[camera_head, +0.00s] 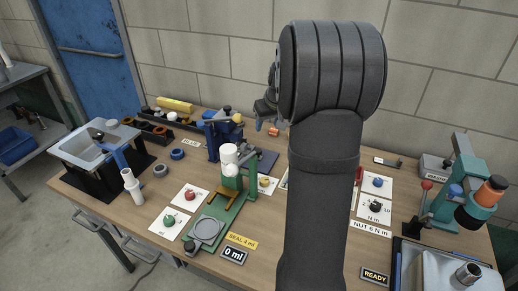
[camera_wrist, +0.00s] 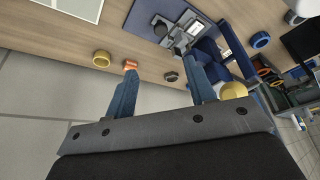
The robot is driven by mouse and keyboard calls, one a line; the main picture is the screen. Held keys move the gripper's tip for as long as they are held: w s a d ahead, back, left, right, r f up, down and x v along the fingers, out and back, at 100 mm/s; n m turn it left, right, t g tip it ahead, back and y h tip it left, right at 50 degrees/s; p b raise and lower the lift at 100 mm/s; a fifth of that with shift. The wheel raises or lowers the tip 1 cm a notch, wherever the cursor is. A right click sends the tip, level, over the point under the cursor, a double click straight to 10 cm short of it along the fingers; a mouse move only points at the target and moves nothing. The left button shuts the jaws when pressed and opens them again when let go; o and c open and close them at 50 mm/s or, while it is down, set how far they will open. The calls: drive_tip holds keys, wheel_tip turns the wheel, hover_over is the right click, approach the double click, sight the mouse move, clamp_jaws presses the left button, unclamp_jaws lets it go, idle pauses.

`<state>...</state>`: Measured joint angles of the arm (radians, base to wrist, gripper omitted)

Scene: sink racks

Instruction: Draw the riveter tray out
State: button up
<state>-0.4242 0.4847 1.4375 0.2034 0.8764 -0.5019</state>
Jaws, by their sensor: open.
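The blue machine (camera_head: 222,140), which looks like the riveter, stands at the back of the bench, left of my arm in the head view. A dark blue plate (camera_head: 265,163) lies at its right. In the wrist view the machine's blue body (camera_wrist: 208,50) is at upper right, with the blue plate (camera_wrist: 145,18) and a grey metal piece (camera_wrist: 170,27), perhaps the tray, beside it. I cannot tell for certain which part is the tray. My gripper (camera_wrist: 159,62) is open and empty, its blue fingers apart beside the machine. In the head view my gripper (camera_head: 266,108) is partly hidden by my wrist.
A green fixture (camera_head: 218,222) stands in front of the machine. A sink unit (camera_head: 97,143) is at left, a teal press (camera_head: 458,190) at right. Near the fingers in the wrist view lie an orange piece (camera_wrist: 130,65), a yellow ring (camera_wrist: 101,59) and a dark ring (camera_wrist: 171,76).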

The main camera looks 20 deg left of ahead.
sight(258, 151)
drive_tip(key=x, duration=1.7)
drive_tip(key=shift+w+a+f, duration=0.1)
drive_tip(key=shift+w+a, duration=0.1)
drive_tip(key=shift+a, duration=0.05)
